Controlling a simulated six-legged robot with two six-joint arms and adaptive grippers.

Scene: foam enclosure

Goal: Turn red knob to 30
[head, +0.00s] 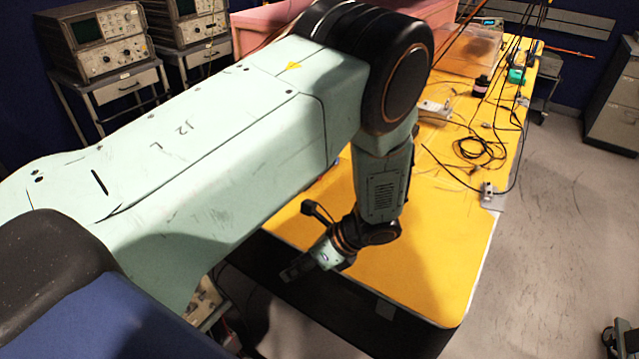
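No red knob can be made out in the head view; my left arm covers much of the middle and left. My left gripper (292,271) hangs at the end of the pale green arm, at the near left edge of the yellow-topped table, over its dark front side. It is small and dark here, and I cannot see whether its fingers are apart. Nothing can be seen held in it. A beige panel (205,302) with small fittings shows partly below my arm, mostly hidden. My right gripper is not in view.
The yellow table (440,265) has a clear near end. Oscilloscopes (97,42) stand on carts at the upper left. Grey floor (560,220) is open at right.

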